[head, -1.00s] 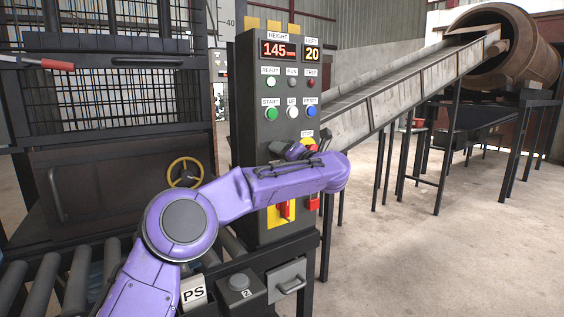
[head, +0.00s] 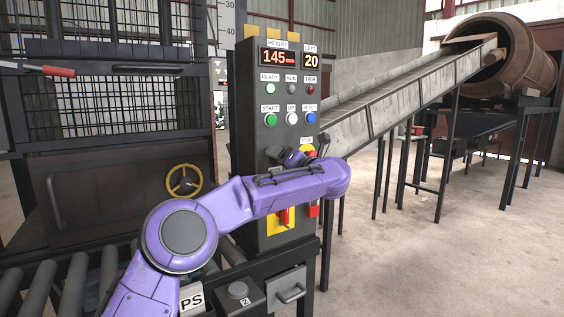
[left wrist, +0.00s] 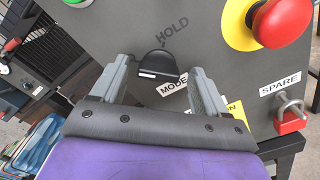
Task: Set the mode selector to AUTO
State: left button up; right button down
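The mode selector (left wrist: 155,66) is a black knob on the dark panel in the left wrist view, with a white mark at its left end. The word HOLD (left wrist: 172,38) is printed above and right of it, and a partly hidden MODE label (left wrist: 175,87) lies below. No AUTO marking is readable. My left gripper (left wrist: 162,73) is open and empty, with one finger on each side of the knob in the picture; I cannot tell whether they touch it. In the head view my arm hides the knob. My right gripper is not in view.
The control panel (head: 241,120) shows 145 and 20 above several lamps and buttons. A red stop button (left wrist: 283,20) and a red padlock (left wrist: 290,120) under SPARE are right of the knob. A red-handled switch (head: 284,217) sits below my arm.

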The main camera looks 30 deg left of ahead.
pick_arm(q)
jog(key=v, duration=1)
jog(key=shift+d+b, duration=0.2)
jog(key=shift+b, duration=0.2)
jog(key=shift+s, duration=0.1)
